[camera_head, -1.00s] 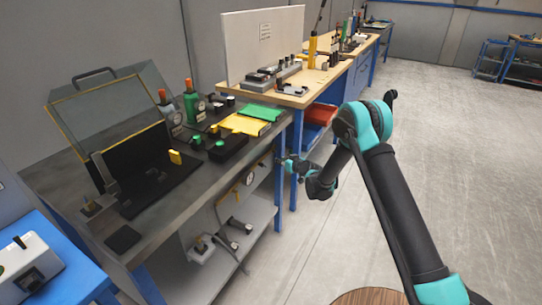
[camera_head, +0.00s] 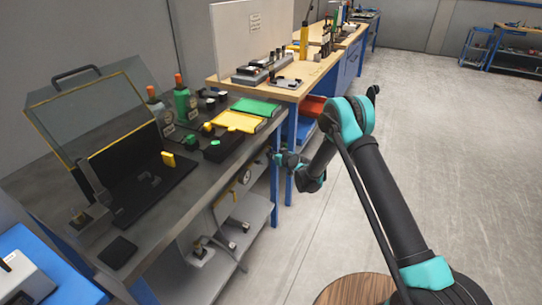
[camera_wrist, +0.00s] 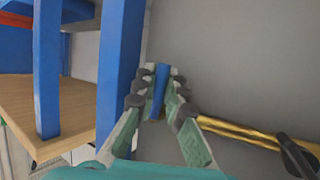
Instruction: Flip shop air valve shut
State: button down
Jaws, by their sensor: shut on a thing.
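My gripper (camera_wrist: 160,88) has its two green fingers with dark pads closed on a narrow blue piece (camera_wrist: 158,92) in the wrist view. The piece looks like the handle of the shop air valve, and its far end shows between the fingertips. A brass-coloured pipe (camera_wrist: 240,132) runs right from beside the fingers against a grey surface. The valve body is mostly hidden by the fingers. In the head view my gripper (camera_head: 276,153) is small, beside the front right corner of the dark workbench, and what it holds cannot be made out.
A blue post (camera_wrist: 120,65) stands close left of the fingers, with a wooden shelf (camera_wrist: 70,112) beyond. A black bar (camera_wrist: 297,155) lies at lower right. The dark workbench (camera_head: 165,222) carries bottles, trays and an open case (camera_head: 95,110). The floor (camera_head: 450,170) at right is clear.

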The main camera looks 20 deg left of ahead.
jog(key=shift+w+n+t, duration=0.2)
jog(key=shift+n+t, duration=0.1)
jog(key=shift+t, duration=0.1)
jog(key=c, duration=1.9)
grip_release()
jog(key=shift+o, duration=0.2)
jog(key=v, duration=0.7)
jog(key=shift+d, duration=0.25)
jog(key=shift+s, duration=0.1)
